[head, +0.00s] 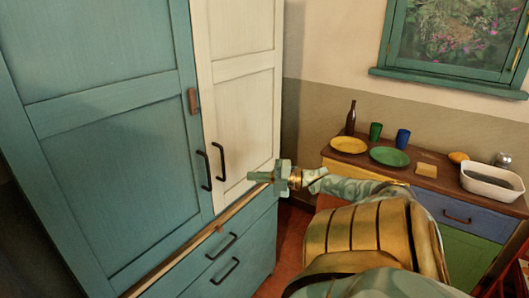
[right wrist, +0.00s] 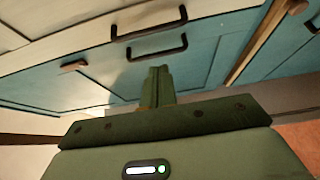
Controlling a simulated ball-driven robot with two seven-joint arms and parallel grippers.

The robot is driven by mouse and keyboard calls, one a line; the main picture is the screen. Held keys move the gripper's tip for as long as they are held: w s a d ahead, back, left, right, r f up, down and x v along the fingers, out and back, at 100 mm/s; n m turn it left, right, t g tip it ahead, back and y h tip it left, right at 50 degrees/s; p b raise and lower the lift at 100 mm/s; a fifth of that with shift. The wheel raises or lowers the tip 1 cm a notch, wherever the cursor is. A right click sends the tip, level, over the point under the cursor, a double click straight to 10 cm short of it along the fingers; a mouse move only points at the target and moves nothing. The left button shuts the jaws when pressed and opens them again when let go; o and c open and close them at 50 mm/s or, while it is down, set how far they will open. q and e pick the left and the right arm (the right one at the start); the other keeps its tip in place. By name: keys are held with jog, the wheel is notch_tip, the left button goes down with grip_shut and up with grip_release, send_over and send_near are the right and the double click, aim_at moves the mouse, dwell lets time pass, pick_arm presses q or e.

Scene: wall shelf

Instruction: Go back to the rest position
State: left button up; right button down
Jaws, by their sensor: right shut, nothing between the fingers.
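My right gripper (head: 256,177) is shut and empty in front of the tall cabinet, just right of its door handles. In the right wrist view its closed fingers (right wrist: 159,77) point towards the doors, with no contact that I can make out. The cabinet has a teal left door (head: 110,150) and a cream right door (head: 240,95), both looking closed. A dark handle (head: 205,170) is on the teal door and another (head: 221,162) on the cream one. My left gripper is out of view.
Teal drawers (head: 250,240) with dark handles lie below a wooden strip. At right, a wooden counter (head: 450,179) carries a yellow plate (head: 349,145), green plate (head: 390,157), bottle (head: 351,118), two cups and a white basin (head: 491,184). A teal-framed window (head: 440,78) is above.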

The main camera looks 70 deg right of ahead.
jog(key=v, duration=0.2)
jog(key=shift+s+d, duration=0.2)
jog(key=shift+s, duration=0.1)
